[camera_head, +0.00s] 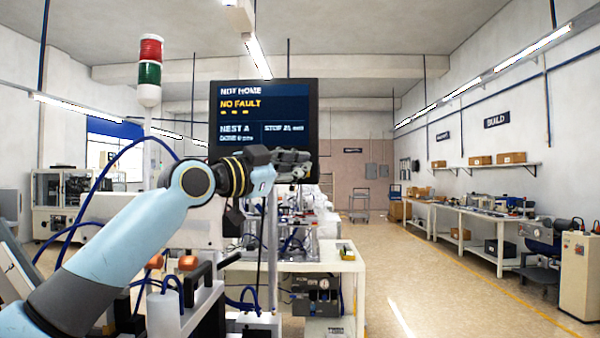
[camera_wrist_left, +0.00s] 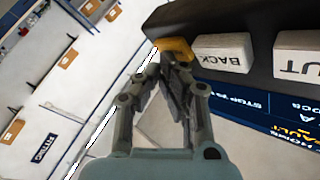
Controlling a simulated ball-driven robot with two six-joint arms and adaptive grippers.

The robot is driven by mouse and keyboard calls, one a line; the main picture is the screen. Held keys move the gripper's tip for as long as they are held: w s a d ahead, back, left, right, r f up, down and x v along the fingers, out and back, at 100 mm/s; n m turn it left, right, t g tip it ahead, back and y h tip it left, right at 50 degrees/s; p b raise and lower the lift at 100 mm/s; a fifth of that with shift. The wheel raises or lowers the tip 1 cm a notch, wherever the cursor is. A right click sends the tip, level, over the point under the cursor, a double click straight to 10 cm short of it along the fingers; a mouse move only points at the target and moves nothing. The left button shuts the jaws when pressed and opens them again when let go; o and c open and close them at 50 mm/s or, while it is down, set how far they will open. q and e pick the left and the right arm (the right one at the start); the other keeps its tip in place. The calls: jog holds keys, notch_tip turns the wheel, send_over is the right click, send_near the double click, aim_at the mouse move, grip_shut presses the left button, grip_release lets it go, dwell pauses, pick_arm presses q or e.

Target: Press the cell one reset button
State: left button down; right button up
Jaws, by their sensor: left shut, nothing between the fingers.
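My left gripper (camera_head: 300,165) is shut and empty, in front of the lower right corner of the dark screen (camera_head: 262,110). In the left wrist view the closed fingertips (camera_wrist_left: 172,62) are at an orange button (camera_wrist_left: 177,44) on the dark strip along the screen's edge. The fingertips partly hide this button, and I cannot tell whether they touch it. No label on it can be read. White keys marked BACK (camera_wrist_left: 223,52) and ending in UT (camera_wrist_left: 298,52) sit beside it. The screen reads NOT HOME and NO FAULT. My right gripper is not in view.
A red and green signal tower (camera_head: 150,70) stands left of the screen. A white bench (camera_head: 340,262) is below the gripper. A long workbench (camera_head: 450,217) runs along the right wall. The floor between is open.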

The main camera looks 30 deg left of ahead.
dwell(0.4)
pick_arm(q)
jog(key=shift+s+d+p, duration=0.35)
jog(key=shift+s+p, duration=0.1)
jog(key=shift+s, duration=0.35)
jog(key=shift+s+d+p, duration=0.35)
jog(key=shift+s+p, duration=0.05)
jog(key=shift+s, duration=0.35)
jog(key=shift+s+d+p, duration=0.4)
jog(key=shift+s+p, duration=0.05)
jog(key=shift+s, duration=0.3)
jog(key=shift+s+d+p, duration=0.35)
jog(key=shift+s+p, duration=0.05)
jog(key=shift+s, duration=0.35)
